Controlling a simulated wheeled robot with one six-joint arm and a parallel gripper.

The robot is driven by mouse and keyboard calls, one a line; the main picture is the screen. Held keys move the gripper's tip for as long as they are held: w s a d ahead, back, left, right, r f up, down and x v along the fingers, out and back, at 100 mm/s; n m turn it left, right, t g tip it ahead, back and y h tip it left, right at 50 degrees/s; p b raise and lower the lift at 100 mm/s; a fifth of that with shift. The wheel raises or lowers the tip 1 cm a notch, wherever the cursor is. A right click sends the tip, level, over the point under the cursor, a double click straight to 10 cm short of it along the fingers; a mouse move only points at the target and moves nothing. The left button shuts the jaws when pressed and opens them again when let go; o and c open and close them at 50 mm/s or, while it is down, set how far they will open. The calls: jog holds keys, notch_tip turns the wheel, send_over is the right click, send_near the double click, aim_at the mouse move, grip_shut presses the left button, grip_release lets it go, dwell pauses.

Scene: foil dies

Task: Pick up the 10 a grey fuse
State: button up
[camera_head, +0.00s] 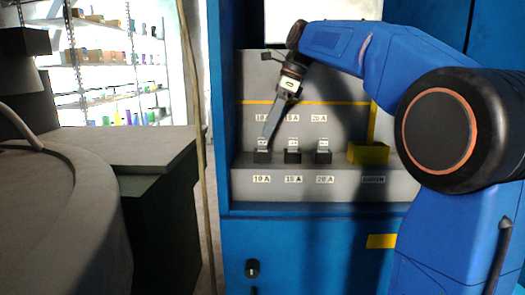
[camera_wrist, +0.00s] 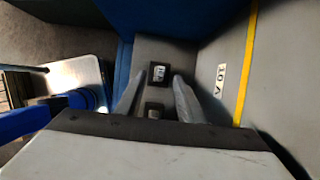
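The 10 A grey fuse (camera_head: 262,143) stands upright in a black holder at the left end of a row on the grey shelf, above a "10 A" label. My gripper (camera_head: 268,136) points down at this fuse, its tips close to the fuse top. In the wrist view, a small block with a pale top, which looks like the 10 A fuse (camera_wrist: 159,73), lies between the tips of my two fingers (camera_wrist: 158,77). The fingers are spread with gaps on both sides. Contact is not visible.
The 15 A fuse (camera_head: 292,143) and 20 A fuse (camera_head: 322,143) stand close by to the right in black holders. A yellow bin (camera_head: 368,153) is further right. The grey back panel (camera_head: 345,85) rises behind the row. A blue cabinet wall (camera_head: 221,110) bounds the left.

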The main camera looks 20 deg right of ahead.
aim_at(262, 142)
jog(key=shift+x, duration=1.6)
grip_shut()
jog(key=shift+r, duration=0.1)
